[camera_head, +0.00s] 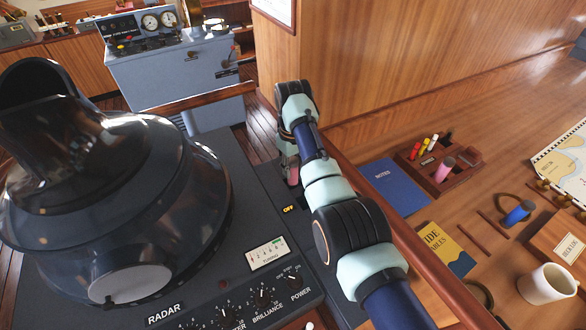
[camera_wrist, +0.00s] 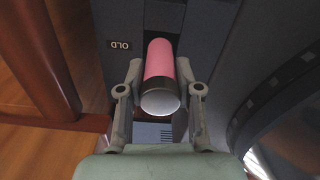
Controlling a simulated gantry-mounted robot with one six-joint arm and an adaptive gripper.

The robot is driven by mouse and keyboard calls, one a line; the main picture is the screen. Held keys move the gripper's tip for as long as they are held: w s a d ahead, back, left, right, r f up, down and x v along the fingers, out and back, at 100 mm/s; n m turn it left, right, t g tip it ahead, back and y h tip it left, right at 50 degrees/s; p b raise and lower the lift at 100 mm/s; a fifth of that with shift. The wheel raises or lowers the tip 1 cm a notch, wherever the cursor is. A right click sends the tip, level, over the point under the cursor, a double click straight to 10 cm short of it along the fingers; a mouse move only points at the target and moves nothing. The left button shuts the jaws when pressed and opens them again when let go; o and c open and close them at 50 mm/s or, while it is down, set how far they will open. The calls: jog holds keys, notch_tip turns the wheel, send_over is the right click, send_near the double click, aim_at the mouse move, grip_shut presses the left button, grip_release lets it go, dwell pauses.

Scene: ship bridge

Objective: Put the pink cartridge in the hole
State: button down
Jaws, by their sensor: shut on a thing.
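My gripper (camera_wrist: 160,72) is shut on the pink cartridge (camera_wrist: 161,58), with one finger on each side of it. The cartridge has a dark band and a pale round end turned to the wrist camera. Its far end is at a dark recess (camera_wrist: 163,16) in the grey console panel. I cannot tell whether that end is inside the hole, touching it or short of it. In the head view, a small bit of the cartridge (camera_head: 293,175) shows by my gripper (camera_head: 289,162), beside the radar console's right edge. The arm hides most of that spot.
The radar console (camera_head: 245,215) stands left of my arm, with a large dark hood (camera_head: 100,185). A wooden rail (camera_head: 430,265) runs to its right. The chart desk beyond holds a rack (camera_head: 418,172) with another pink cylinder (camera_head: 444,169), a blue cylinder (camera_head: 519,213) and a mug (camera_head: 546,288).

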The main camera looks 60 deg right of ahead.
jog(key=shift+f, duration=0.95)
jog(key=c, duration=0.8)
grip_release()
notch_tip(320, 180, up, 12)
jog(key=shift+r, duration=0.25)
